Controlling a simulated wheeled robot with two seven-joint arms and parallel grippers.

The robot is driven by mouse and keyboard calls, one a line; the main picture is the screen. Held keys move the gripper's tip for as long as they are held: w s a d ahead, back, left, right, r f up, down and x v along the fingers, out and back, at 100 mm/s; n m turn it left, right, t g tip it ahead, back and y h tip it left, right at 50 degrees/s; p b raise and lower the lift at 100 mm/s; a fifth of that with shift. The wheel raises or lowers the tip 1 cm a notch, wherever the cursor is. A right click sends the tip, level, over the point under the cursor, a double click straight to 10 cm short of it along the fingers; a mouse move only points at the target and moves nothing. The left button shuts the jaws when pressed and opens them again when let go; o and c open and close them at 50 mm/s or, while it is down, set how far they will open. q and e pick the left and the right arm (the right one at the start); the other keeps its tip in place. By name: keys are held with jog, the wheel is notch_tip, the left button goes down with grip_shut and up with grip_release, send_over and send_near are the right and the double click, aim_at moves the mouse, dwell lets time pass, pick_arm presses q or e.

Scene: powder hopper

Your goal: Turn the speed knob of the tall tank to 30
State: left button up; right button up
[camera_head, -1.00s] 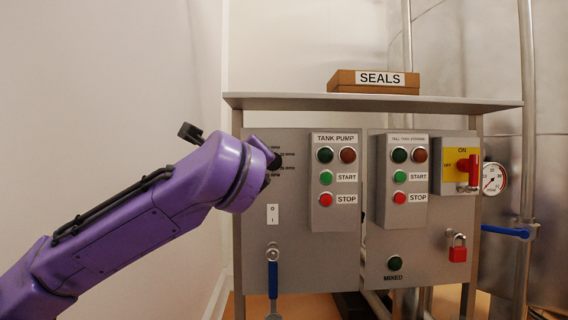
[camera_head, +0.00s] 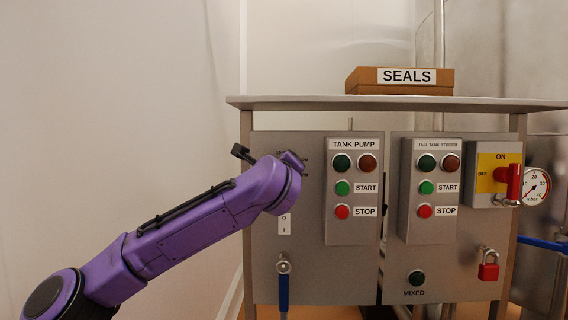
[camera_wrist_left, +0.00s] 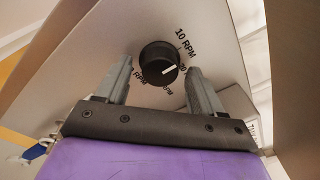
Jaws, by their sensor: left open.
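The speed knob (camera_wrist_left: 158,60) is black and round with a white pointer line, seen in the left wrist view on a grey panel. A "10 RPM" label is readable beside it; the pointer faces a partly readable mark that looks like 20. My left gripper (camera_wrist_left: 160,78) is open, one finger on each side of the knob in the picture; I cannot tell whether they touch it. In the head view my purple left arm (camera_head: 230,203) reaches the left panel (camera_head: 262,235) and hides the knob and most of its scale. My right gripper is not in view.
The tank pump box (camera_head: 353,190) and tall tank stirrer box (camera_head: 430,190) stand right of the arm. Further right are a red-handled switch (camera_head: 509,183), a red padlock (camera_head: 488,266) and a gauge (camera_head: 535,186). A blue-handled valve (camera_head: 283,285) hangs below. A SEALS box (camera_head: 400,82) lies on top.

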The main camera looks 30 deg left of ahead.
pick_arm(q)
jog(key=shift+s+r, duration=0.1)
jog(key=shift+s, duration=0.15)
jog(key=c, duration=1.1)
jog(key=shift+o, duration=0.2)
